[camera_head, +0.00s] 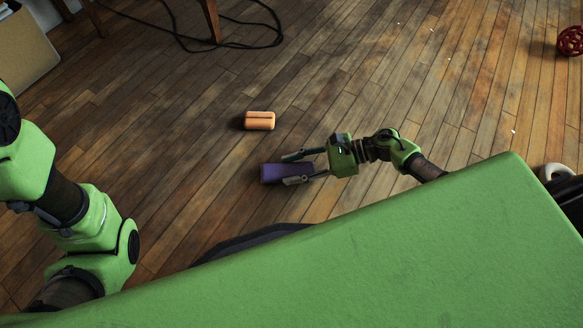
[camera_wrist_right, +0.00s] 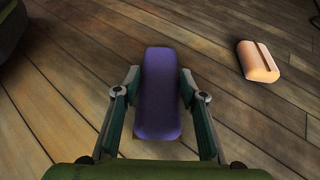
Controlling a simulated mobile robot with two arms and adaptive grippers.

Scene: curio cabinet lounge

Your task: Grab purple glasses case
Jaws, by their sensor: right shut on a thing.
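The purple glasses case (camera_head: 274,174) is at the middle of the head view, low over or on the wooden floor. My right gripper (camera_head: 291,169) is shut on it, with one finger along each long side. In the right wrist view the case (camera_wrist_right: 158,95) lies lengthwise between the two fingers of the right gripper (camera_wrist_right: 160,92). I cannot tell whether the case touches the floor. My left arm shows at the left of the head view, but its gripper is out of sight.
An orange case (camera_head: 259,120) lies on the floor just beyond the purple one. A black cable (camera_head: 235,45) and wooden furniture legs (camera_head: 211,20) are at the top left. A red openwork ball (camera_head: 570,40) is at the far right. The floor between is mostly clear.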

